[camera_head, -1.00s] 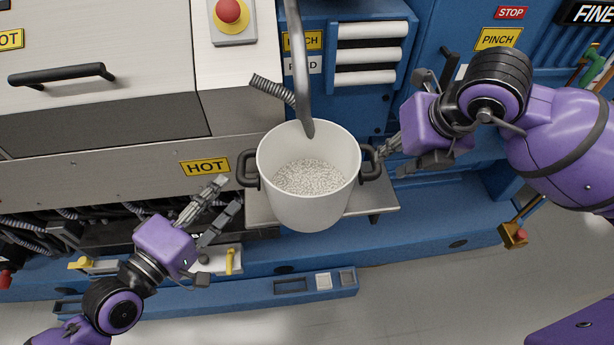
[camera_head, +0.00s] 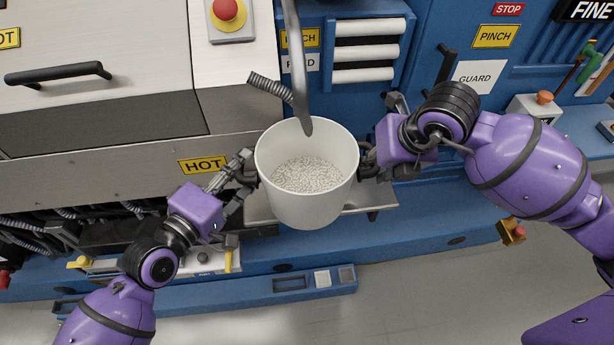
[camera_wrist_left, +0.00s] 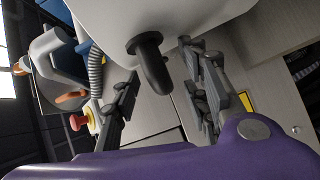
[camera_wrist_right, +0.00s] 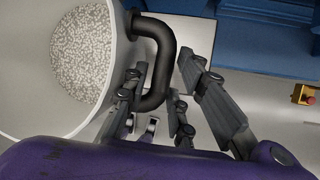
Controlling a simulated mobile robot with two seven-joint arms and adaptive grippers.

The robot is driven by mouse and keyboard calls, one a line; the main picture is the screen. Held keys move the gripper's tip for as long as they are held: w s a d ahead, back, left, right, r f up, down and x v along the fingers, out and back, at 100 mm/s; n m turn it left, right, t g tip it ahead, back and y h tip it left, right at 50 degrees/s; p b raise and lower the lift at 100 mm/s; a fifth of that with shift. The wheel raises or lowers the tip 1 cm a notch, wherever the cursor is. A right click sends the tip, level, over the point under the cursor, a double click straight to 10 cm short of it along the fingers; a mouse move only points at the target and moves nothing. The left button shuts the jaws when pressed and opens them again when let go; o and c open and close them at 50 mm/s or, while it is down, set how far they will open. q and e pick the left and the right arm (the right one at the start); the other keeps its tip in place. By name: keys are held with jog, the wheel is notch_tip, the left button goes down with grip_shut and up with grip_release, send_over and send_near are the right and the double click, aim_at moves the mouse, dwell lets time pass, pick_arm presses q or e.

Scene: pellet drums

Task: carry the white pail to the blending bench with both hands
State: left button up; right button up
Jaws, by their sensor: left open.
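The white pail (camera_head: 306,198) stands upright on a small grey shelf (camera_head: 262,205), with pale pellets (camera_head: 308,176) inside. It has a black handle on each side. My left gripper (camera_head: 246,168) is open at the pail's left handle; in the left wrist view that handle (camera_wrist_left: 152,65) shows between the spread fingers (camera_wrist_left: 160,75). My right gripper (camera_head: 372,158) is at the right handle, partly hidden by its own wrist in the head view. In the right wrist view the handle (camera_wrist_right: 166,52) lies between the right fingers (camera_wrist_right: 163,75), which look apart and not closed on it.
A grey spout pipe (camera_head: 300,75) hangs down just over the pail's back rim. A machine with a HOT sign (camera_head: 203,164) stands behind left, a blue cabinet (camera_head: 345,100) behind. A blue ledge (camera_head: 440,222) runs below; grey floor (camera_head: 420,290) in front is clear.

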pick_arm(q)
jog(key=shift+c, duration=0.3)
pick_arm(e)
jog(key=shift+c, duration=0.2)
pick_arm(q)
jog(key=c, duration=0.6)
pick_arm(e)
jog(key=c, duration=0.6)
pick_arm(q)
grip_shut()
pick_arm(e)
grip_shut()
pick_arm(q)
jog(key=shift+r, duration=0.1)
jog(key=shift+d+r, duration=0.1)
jog(key=shift+r, duration=0.15)
pick_arm(e)
jog(key=shift+a+r, duration=0.1)
jog(key=shift+r, duration=0.1)
